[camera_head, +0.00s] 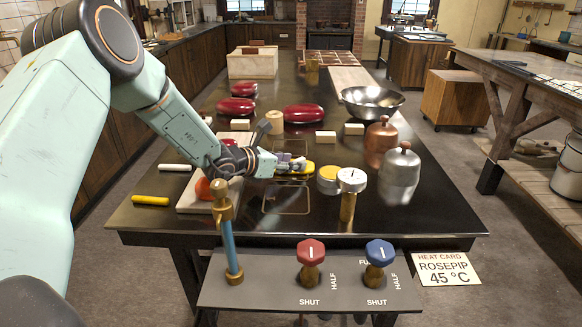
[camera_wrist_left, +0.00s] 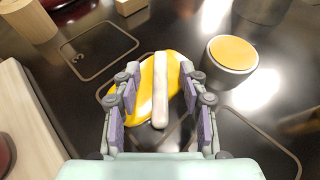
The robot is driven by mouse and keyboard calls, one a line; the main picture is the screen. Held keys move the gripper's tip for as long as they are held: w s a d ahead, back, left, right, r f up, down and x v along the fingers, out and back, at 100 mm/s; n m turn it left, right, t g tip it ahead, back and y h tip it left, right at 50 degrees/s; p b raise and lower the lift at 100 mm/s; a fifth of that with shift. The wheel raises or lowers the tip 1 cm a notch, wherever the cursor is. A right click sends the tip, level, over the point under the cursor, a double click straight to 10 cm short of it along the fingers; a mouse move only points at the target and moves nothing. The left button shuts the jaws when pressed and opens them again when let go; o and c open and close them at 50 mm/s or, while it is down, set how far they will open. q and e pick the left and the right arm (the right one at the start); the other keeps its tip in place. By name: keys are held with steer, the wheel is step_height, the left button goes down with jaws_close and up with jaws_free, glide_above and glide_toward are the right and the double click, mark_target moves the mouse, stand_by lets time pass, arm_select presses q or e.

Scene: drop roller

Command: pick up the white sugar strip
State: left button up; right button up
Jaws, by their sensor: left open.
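A pale white strip (camera_wrist_left: 161,90) lies across a flat yellow piece (camera_wrist_left: 143,88) in the left wrist view. It is between the two spread finger pairs of my left gripper (camera_wrist_left: 160,108), which looks open. I cannot tell whether the fingers touch it. In the head view the left gripper (camera_head: 292,163) is low over the table, at the yellow piece (camera_head: 301,169), and mostly hides the strip there. Another white stick (camera_head: 174,167) lies at the table's left, behind a yellow stick (camera_head: 150,201). My right gripper is not in view.
A tin with a yellow top (camera_head: 329,179), a brass dial post (camera_head: 347,194) and metal-lidded pots (camera_head: 400,174) stand right of the gripper. A pale board (camera_head: 194,200) is left. Red and blue valve knobs (camera_head: 311,252) are in front. Dark red ovals (camera_head: 303,113) lie farther back.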

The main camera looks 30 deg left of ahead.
arm_select(q)
steer(key=shift+s+r, duration=0.2)
steer(key=shift+s, duration=0.05)
steer(key=shift+c, duration=0.8)
steer(key=shift+w+f, duration=0.2)
steer(key=c, duration=0.6)
steer(key=shift+s+r, duration=0.15)
jaws_close()
